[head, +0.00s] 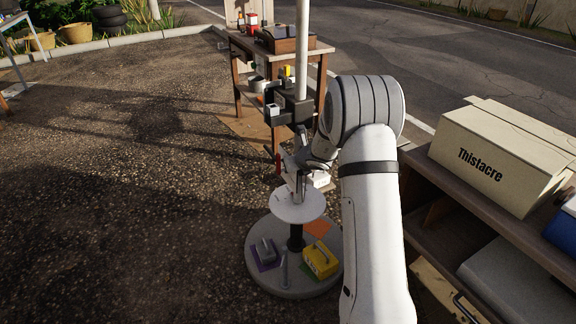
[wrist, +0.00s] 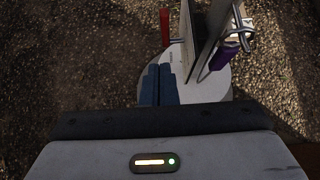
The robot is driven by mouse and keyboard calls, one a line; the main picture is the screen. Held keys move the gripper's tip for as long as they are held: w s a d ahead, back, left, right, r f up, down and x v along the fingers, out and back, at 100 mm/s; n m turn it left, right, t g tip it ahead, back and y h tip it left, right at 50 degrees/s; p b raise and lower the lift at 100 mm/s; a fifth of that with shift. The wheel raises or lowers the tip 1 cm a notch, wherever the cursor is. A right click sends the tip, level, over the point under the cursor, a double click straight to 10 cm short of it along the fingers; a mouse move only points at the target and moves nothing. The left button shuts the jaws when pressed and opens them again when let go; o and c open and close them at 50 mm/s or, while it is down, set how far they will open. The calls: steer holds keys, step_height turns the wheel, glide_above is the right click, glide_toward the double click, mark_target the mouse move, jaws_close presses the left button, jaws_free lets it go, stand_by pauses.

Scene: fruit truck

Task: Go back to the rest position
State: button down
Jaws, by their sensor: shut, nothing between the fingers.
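My gripper (wrist: 159,70) shows in the wrist view with its blue fingers together and nothing between them. The fingers overlap the edge of a white round plate (wrist: 190,92) in that view; I cannot tell how far above it they are. In the head view my white arm reaches forward, and its end is beside a pole stand, hard to make out against the stand's parts. The stand's white round plate (head: 298,208) sits above a grey round base (head: 290,287). A purple-handled tool (wrist: 223,55) is close right of the fingers.
A wooden table (head: 321,47) stands behind the pole. A shelf with a cream box (head: 502,153) is right of my arm. Open gravel (head: 110,200) lies to the left.

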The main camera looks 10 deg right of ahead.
steer(key=s+a+r+n+g+y+p, duration=0.15)
steer(key=s+a+r+n+p, duration=0.3)
steer(key=s+r+n, duration=0.65)
steer(key=s+a+r+n+g+y+p, duration=0.15)
steer(key=s+a+r+n+p, duration=0.35)
steer(key=s+r, duration=0.6)
steer(key=s+d+r+n+g+h+p, duration=0.1)
steer(key=s+d+r+n+h+p, duration=0.1)
steer(key=s+n, duration=0.3)
steer(key=s+d+r+n+g+h+p, duration=0.1)
steer(key=s+r+n, duration=0.3)
steer(key=s, duration=0.5)
steer(key=s+d+r+n+g+h+p, duration=0.1)
steer(key=s+d+r+n+h+p, duration=0.1)
steer(key=s+n, duration=0.5)
steer(key=shift+s+d+r+n+g+h+p, duration=0.4)
steer(key=shift+d+r+p, duration=0.25)
steer(key=shift+p, duration=0.25)
